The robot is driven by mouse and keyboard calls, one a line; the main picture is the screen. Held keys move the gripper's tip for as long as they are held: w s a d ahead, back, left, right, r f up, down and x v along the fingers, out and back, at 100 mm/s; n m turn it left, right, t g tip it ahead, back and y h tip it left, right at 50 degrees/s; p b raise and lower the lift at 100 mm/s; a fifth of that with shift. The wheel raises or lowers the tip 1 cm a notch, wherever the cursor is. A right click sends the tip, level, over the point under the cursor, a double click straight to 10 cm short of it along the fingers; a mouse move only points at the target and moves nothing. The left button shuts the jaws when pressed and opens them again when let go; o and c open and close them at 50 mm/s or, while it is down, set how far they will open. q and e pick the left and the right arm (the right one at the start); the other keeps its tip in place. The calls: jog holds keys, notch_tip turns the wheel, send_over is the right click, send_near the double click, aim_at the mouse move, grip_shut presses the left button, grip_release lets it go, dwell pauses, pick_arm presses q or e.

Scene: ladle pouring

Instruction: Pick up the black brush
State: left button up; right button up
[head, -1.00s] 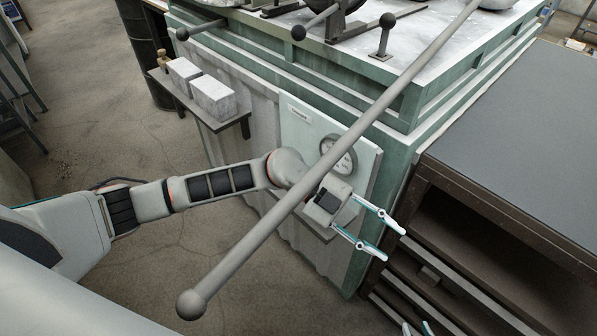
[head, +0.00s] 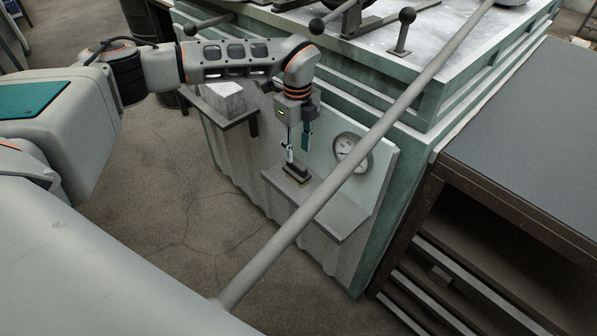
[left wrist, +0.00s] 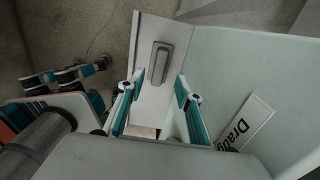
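The black brush (head: 296,174) lies on a small grey wall shelf (head: 330,217) on the front of the green-grey furnace. In the left wrist view the brush (left wrist: 161,63) shows as a dark oblong block on the shelf. My left gripper (head: 298,147) points down just above the brush in the head view. In the left wrist view its two fingers (left wrist: 157,98) are spread apart, with nothing between them; the brush appears beyond their tips.
A long grey ladle handle (head: 370,138) crosses in front of the furnace, right of my left gripper. A round gauge (head: 352,150) is on the panel behind the shelf. A pale block (head: 222,98) sits on another shelf to the left. A dark cabinet (head: 520,150) stands at right.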

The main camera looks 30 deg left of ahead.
aim_at(297, 162)
pick_arm(q)
notch_tip(297, 162, down, 6)
jog(key=shift+f, duration=0.1)
grip_shut()
